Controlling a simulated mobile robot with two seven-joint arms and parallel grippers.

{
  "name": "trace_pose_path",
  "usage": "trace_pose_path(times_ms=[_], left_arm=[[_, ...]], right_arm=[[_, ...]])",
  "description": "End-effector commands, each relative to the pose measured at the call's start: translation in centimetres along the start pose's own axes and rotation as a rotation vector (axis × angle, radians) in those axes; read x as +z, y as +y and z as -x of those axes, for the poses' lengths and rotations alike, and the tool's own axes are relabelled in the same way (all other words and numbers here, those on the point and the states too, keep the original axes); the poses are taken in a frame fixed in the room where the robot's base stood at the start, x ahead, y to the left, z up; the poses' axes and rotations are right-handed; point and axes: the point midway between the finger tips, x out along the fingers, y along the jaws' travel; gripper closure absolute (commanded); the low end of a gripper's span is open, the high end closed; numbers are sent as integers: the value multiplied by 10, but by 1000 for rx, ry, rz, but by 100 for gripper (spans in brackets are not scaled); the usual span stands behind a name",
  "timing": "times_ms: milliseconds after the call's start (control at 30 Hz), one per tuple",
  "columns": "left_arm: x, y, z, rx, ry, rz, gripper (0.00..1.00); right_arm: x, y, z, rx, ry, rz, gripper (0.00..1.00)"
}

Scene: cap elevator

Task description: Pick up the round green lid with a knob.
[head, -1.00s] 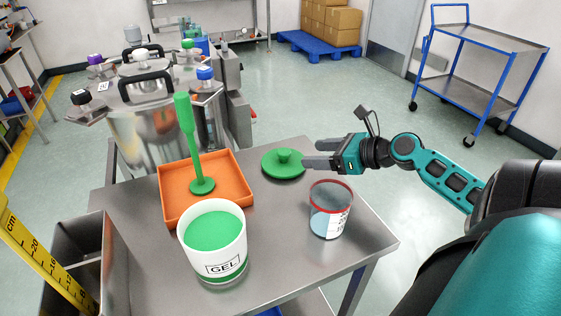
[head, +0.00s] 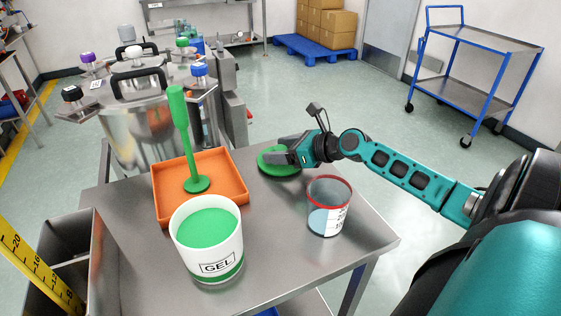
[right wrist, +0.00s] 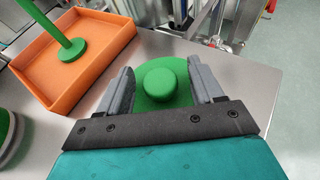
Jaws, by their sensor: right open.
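The round green lid (head: 274,168) lies on the metal table (head: 270,222), behind the clear red-rimmed container. In the right wrist view its round knob (right wrist: 160,80) sits between the two grey fingers of my right gripper (right wrist: 162,85). The right gripper also shows in the head view (head: 284,152), over the lid and covering part of it. It is open, with a gap between each finger and the knob. My left gripper is not in view.
An orange tray (head: 229,197) with a green plunger-like tool (head: 181,125) stands left of the lid. A white GEL tub (head: 234,249) of green content and a clear red-rimmed container (head: 326,221) stand nearer. A steel vessel (head: 120,134) stands behind the table's left side.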

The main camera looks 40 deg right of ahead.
Motion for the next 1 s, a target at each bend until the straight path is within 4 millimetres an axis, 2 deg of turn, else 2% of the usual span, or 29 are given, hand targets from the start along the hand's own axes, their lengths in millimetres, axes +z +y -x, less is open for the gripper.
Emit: trace_pose_path(times_ms=[267, 833, 1000], left_arm=[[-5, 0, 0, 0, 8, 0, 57], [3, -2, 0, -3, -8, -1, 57], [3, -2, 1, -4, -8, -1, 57]], right_arm=[[0, 0, -2, 0, 1, 0, 35], [0, 0, -1, 1, 1, 0, 89], [0, 0, -1, 0, 0, 0, 90]])
